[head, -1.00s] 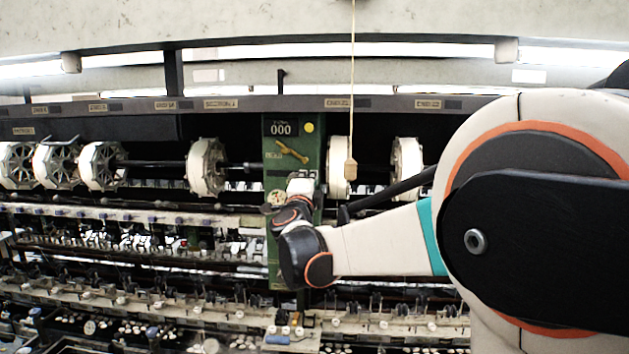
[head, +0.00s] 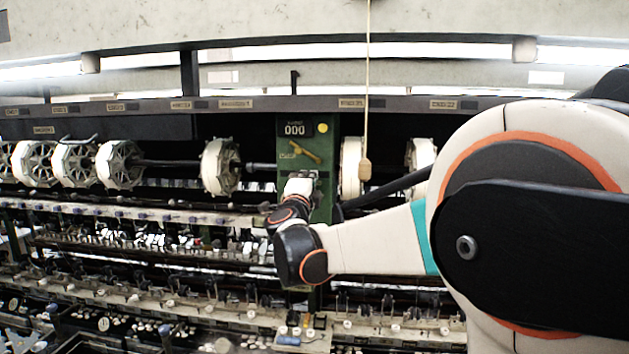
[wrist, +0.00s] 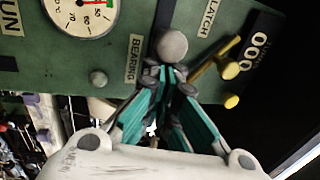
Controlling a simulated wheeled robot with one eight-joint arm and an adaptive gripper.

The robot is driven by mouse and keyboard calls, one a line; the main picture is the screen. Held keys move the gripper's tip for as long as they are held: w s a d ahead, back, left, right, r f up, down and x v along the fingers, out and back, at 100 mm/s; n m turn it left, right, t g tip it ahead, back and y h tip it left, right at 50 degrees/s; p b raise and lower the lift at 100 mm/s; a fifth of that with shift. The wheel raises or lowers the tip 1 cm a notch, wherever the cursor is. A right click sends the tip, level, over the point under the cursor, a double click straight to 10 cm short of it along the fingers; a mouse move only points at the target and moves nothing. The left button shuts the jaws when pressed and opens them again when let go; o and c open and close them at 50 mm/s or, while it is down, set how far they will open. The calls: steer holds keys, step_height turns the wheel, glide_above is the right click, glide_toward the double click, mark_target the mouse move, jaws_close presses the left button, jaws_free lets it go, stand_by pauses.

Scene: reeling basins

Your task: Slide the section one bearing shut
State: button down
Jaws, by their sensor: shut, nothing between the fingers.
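The green panel (head: 320,135) of the section stands upright behind my gripper. In the wrist view, a BEARING label (wrist: 134,60) is on this panel. A large round grey knob (wrist: 172,46) is just right of the label, and a smaller grey knob (wrist: 98,78) is to its left. My gripper (wrist: 165,76) is shut and empty, with its fingertips just below the large knob in the picture. I cannot tell whether they touch it. In the head view my gripper (head: 301,183) covers the lower part of the panel, hiding these knobs.
A brass lever (wrist: 212,62) near the LATCH label (wrist: 209,18), a yellow button (wrist: 231,101) and a 000 counter (wrist: 257,52) are close by on the panel. A dial gauge (wrist: 80,12) is at upper left. White reels (head: 220,167) flank the panel; a cord with a wooden toggle (head: 365,168) hangs at right.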

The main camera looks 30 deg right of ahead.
steer(key=shift+w+a, duration=0.25)
steer(key=shift+a, duration=0.25)
steer(key=shift+w+a, duration=0.8)
steer(key=shift+a, duration=0.3)
steer(key=d+b+v, duration=0.1)
steer(key=v, duration=1.5)
steer(key=shift+s+b, duration=0.4)
steer(key=shift+s, duration=0.05)
steer(key=shift+d+f, duration=0.1)
